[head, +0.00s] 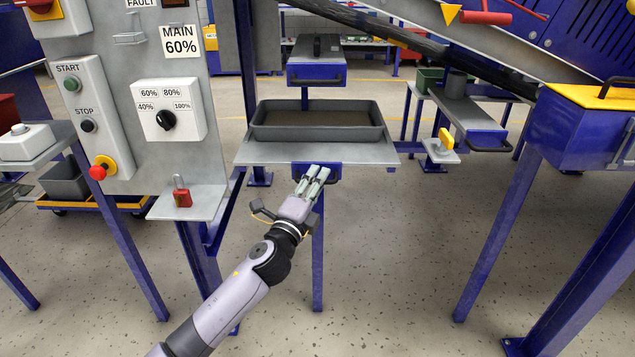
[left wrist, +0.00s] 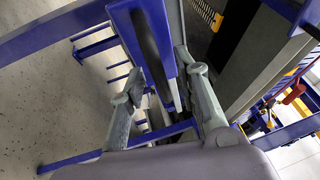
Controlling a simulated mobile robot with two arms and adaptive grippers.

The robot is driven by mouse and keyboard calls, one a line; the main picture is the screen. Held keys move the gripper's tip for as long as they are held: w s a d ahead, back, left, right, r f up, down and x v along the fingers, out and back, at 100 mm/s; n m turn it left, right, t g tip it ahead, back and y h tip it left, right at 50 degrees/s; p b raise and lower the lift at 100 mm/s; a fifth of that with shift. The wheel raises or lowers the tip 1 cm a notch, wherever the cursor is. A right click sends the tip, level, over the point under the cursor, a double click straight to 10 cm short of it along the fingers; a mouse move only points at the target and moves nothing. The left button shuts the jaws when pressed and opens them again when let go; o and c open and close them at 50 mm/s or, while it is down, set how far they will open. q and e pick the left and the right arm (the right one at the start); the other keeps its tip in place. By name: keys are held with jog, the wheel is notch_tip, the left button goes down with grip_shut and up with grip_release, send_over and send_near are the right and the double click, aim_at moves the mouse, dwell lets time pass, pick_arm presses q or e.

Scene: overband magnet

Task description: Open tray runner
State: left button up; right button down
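The tray runner is a grey plate (head: 262,153) with a blue front (head: 333,171) and a dark handle, in the middle of the head view. A dark grey tray (head: 318,133) sits on the plate. My left gripper (head: 318,172) is at the blue front, partly covering the handle. In the left wrist view its fingers (left wrist: 162,88) stand apart, one on each side of the blue front with the dark handle bar (left wrist: 149,36). I cannot tell whether they touch it. My right gripper is not in view.
A control panel (head: 150,70) with a red padlock (head: 181,192) on its ledge stands at left. A blue box with a handle (head: 316,73) is above the tray. Blue legs stand below. Another runner (head: 465,115) is at right. The floor at lower right has free room.

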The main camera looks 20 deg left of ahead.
pick_arm(q)
jog(key=shift+w, duration=0.25)
jog(key=shift+r, duration=0.1)
jog(key=shift+c, duration=0.4)
grip_shut()
dwell(0.4)
